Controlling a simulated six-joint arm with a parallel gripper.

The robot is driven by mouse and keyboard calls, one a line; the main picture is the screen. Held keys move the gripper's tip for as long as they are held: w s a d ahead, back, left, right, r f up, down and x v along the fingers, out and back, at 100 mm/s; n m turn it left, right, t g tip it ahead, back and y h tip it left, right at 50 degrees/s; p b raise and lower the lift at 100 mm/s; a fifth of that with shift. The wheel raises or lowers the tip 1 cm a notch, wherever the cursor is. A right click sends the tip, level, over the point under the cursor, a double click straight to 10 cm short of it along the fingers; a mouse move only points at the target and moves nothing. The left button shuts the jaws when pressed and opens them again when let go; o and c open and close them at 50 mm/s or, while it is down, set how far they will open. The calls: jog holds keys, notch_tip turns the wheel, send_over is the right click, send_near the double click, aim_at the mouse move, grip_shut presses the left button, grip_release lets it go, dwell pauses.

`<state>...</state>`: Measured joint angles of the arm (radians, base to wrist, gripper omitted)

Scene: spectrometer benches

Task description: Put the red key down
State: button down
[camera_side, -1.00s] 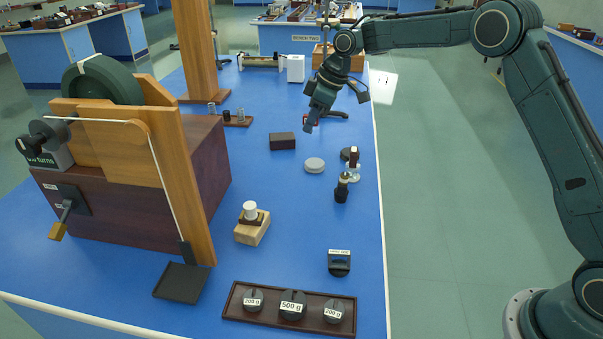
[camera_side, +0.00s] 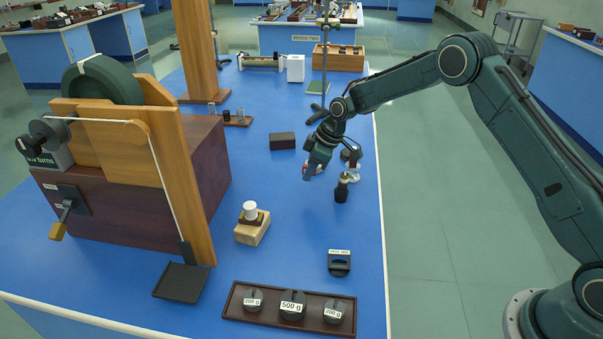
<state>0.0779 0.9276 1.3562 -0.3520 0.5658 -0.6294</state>
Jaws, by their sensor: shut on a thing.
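My gripper (camera_side: 309,174) is at the right part of the blue bench, pointing down and to the left, low over the bench top. It is shut on the red key, of which only a small bit of red shows at the fingertips. The rest of the key is hidden by the fingers. I cannot tell whether the key touches the bench or the round grey disc, which the gripper now covers.
A dark box (camera_side: 283,141) lies behind and left of my gripper. A small black-based instrument (camera_side: 341,190) stands close on the right. A wooden block with a white knob (camera_side: 251,226) and a weight tray (camera_side: 237,309) are in front. Bench between is clear.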

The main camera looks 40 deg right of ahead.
jog(key=shift+f, duration=0.4)
jog(key=shift+f, duration=0.1)
jog(key=shift+f, duration=2)
jog(key=shift+f, duration=0.1)
jog(key=c, duration=1.5)
grip_release()
jog(key=shift+v, duration=6.1)
